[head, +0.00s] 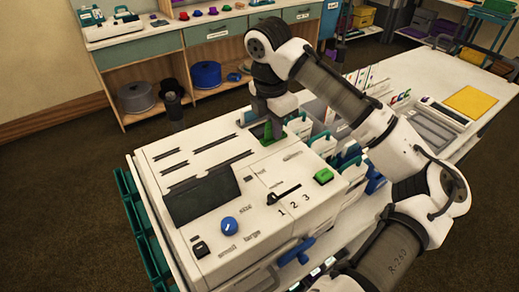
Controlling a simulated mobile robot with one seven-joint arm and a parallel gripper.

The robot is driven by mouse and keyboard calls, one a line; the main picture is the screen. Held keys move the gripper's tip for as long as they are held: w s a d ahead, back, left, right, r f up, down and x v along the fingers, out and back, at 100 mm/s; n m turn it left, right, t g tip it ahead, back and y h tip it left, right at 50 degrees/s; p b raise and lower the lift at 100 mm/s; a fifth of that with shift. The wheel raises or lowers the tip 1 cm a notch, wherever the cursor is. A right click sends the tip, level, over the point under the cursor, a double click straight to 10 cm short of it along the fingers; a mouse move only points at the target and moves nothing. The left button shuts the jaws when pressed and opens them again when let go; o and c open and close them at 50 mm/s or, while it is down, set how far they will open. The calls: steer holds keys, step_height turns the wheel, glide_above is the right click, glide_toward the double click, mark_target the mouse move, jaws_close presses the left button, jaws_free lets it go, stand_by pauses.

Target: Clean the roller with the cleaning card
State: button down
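A large white machine (228,250) stands on the table, with dark slots, a dark sloped panel (202,196), a blue knob (229,225), a slider marked 1 2 3 (283,194) and a green button (323,176). My gripper (268,121) points down at the machine's back right top. A green piece (267,134) shows right below it; I cannot tell whether it is held. The fingertips are too small and dark to read. I cannot make out a roller or identify a cleaning card.
White holders with green and blue parts (350,160) stand right of the machine, partly behind my arm. A yellow sheet (470,101) lies on the table at right. Green bins (135,215) line the left side. A shelf unit (150,50) stands behind, across open floor.

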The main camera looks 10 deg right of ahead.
steer(key=shift+r+p, duration=1.8)
steer(key=shift+r, duration=0.4)
steer(key=shift+r, duration=0.15)
steer(key=shift+r, duration=2.7)
